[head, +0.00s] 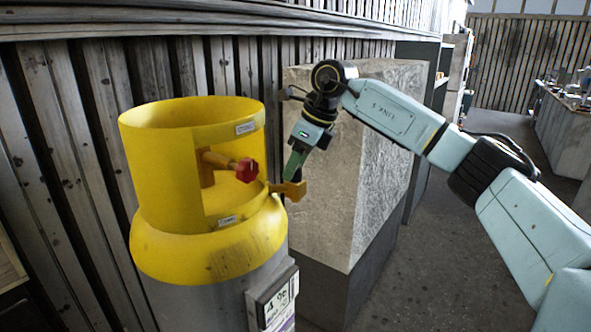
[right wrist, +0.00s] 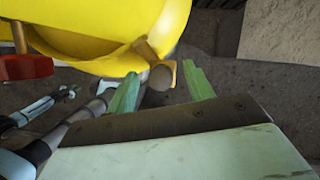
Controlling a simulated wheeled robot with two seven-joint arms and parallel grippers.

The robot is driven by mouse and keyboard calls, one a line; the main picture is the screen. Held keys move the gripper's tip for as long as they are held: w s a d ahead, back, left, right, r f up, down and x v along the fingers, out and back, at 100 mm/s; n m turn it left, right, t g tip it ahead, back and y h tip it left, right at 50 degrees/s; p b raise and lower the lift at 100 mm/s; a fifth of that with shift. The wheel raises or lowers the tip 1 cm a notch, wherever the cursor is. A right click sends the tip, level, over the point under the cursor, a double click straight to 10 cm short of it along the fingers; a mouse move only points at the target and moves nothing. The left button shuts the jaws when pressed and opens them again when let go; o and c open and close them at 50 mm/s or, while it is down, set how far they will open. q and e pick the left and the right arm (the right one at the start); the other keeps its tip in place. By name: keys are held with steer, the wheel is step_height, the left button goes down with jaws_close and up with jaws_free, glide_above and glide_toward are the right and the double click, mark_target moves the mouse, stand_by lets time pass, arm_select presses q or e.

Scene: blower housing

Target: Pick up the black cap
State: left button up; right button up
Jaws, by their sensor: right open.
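My right gripper (head: 294,167) points down beside the yellow-topped cylinder (head: 208,250), next to its brass side outlet (head: 291,190). In the right wrist view, its two green fingers (right wrist: 163,90) are open with nothing gripped. The outlet (right wrist: 145,49) shows just beyond the fingertips, and a dull grey-brown round end (right wrist: 160,77) lies between them in the picture. I cannot tell whether this round end is the black cap or the outlet itself. No plainly black cap shows elsewhere. My left gripper is out of view.
A red valve knob (head: 247,170) sits inside the yellow collar, left of the outlet. A large stone block (head: 345,150) stands close behind and right of my right gripper. A plank wall (head: 90,120) is behind the cylinder. Open floor (head: 465,235) lies to the right.

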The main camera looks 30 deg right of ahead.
steer(key=shift+w+a+f, duration=0.15)
steer(key=shift+w+f, duration=0.05)
steer(key=shift+f, duration=0.3)
steer(key=c, duration=1)
steer(key=shift+c, duration=0.3)
step_height(320, 180, up, 10)
steer(key=shift+r, duration=0.1)
